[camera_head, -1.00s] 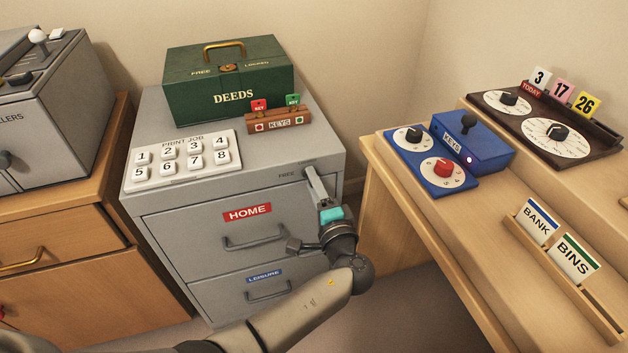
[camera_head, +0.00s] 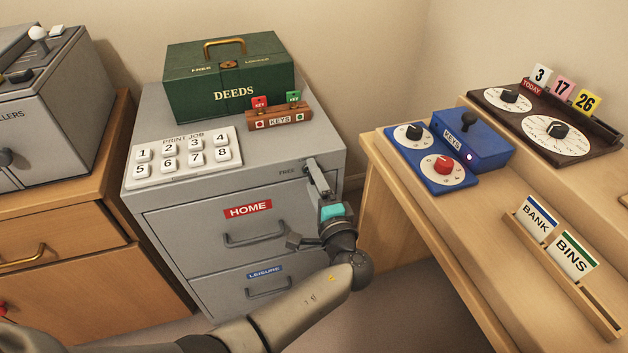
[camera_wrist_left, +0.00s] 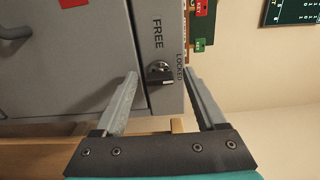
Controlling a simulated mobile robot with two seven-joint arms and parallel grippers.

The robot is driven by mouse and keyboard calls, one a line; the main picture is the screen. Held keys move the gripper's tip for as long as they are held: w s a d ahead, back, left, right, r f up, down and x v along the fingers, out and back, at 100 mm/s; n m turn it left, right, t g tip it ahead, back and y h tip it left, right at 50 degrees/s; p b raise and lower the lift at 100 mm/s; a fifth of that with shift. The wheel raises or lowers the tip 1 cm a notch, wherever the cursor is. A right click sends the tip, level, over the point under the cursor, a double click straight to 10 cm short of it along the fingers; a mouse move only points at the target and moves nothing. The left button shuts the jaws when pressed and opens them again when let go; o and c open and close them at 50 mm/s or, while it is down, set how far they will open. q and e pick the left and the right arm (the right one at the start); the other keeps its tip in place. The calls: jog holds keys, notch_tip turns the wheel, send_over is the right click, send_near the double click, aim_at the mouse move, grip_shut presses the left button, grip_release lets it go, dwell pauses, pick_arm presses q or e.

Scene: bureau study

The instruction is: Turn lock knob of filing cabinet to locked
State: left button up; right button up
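The grey filing cabinet (camera_head: 165,225) stands in the middle of the head view, its drawers closed. Its small silver and dark lock knob (camera_wrist_left: 159,71) shows in the left wrist view, with the word FREE above it and LOCKED to its right. I cannot tell which mark the knob points to. My left gripper (camera_head: 314,168) is at the cabinet's upper right front corner. In the left wrist view its two fingers (camera_wrist_left: 161,76) are spread apart, one on each side of the knob, with visible gaps. In the head view the fingers partly hide the knob. My right gripper is not seen.
A green DEEDS box (camera_head: 230,80), a KEYS rack (camera_head: 280,120) and a numbered button panel (camera_head: 182,158) sit on the cabinet. A wooden desk (camera_head: 440,230) with blue dial boxes stands close on the right, across a narrow gap.

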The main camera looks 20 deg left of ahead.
pick_arm(q)
jog(key=shift+s+d, duration=0.1)
jog(key=p+v, duration=0.3)
jog(key=v, duration=1.2)
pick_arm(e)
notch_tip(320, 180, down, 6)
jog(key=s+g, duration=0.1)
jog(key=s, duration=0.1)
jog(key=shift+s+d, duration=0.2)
pick_arm(q)
jog(key=shift+f, duration=0.1)
